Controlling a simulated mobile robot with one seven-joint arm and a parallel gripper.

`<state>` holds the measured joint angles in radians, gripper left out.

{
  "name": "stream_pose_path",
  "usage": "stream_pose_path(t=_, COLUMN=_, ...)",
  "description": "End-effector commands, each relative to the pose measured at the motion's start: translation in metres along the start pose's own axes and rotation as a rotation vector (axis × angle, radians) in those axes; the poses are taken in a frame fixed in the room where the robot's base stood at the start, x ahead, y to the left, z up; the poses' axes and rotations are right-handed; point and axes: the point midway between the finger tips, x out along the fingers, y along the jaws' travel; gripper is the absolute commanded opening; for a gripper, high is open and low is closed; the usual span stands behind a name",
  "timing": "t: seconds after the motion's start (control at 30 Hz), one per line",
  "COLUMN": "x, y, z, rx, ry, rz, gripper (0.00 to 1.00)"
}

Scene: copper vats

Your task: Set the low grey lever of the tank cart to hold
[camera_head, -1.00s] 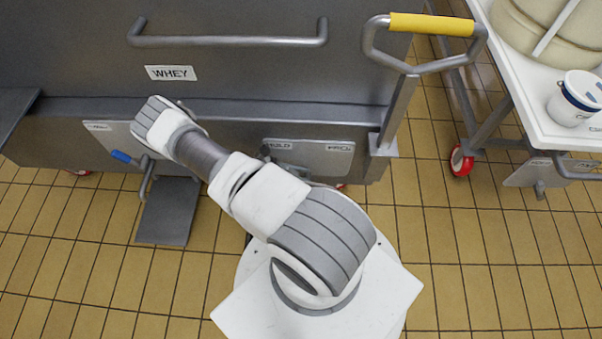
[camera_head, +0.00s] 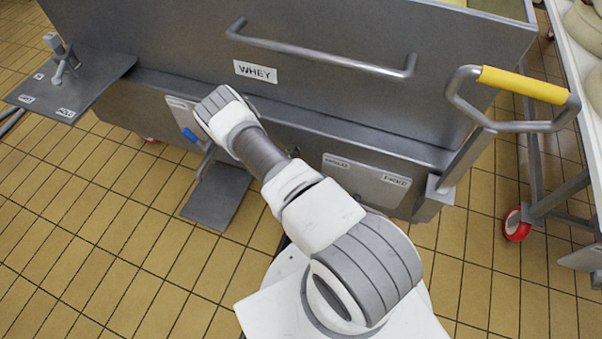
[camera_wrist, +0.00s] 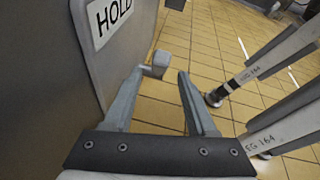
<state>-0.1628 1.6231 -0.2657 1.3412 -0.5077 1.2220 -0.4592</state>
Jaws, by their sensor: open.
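The tank cart (camera_head: 300,90) is a large grey vat with a WHEY label. Its low panel (camera_head: 365,183) has two small labels and is partly behind my arm in the head view; no lever shows on it there. In the wrist view a HOLD label (camera_wrist: 110,17) is on a grey plate at upper left. A grey lever end (camera_wrist: 160,60) stands just beyond the left fingertip, near the gap between the fingers; I cannot tell if they touch. My gripper (camera_wrist: 160,72) is open and holds nothing. It is hidden in the head view.
A blue-handled lever (camera_head: 190,135) sits on another low panel, above a grey pedal plate (camera_head: 217,195). A side shelf (camera_head: 100,75) at left carries a small grey lever (camera_head: 60,65). A yellow-gripped handle (camera_head: 522,85) rises at right. Tiled floor is open at front left.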

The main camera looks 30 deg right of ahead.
Motion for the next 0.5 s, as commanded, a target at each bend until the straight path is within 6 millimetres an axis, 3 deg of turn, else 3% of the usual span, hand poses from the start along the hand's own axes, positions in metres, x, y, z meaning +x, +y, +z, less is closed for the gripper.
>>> stream_pose_path(t=0.03, x=-0.015, y=0.001, z=0.0, rx=0.001, ry=0.003, rz=0.004, gripper=0.57)
stream_pose_path(t=0.2, x=-0.051, y=0.0, z=0.0, rx=0.0, ry=0.002, rz=0.002, gripper=0.57)
stream_pose_path(t=0.5, x=-0.083, y=0.0, z=-0.001, rx=0.0, ry=0.001, rz=0.001, gripper=0.57)
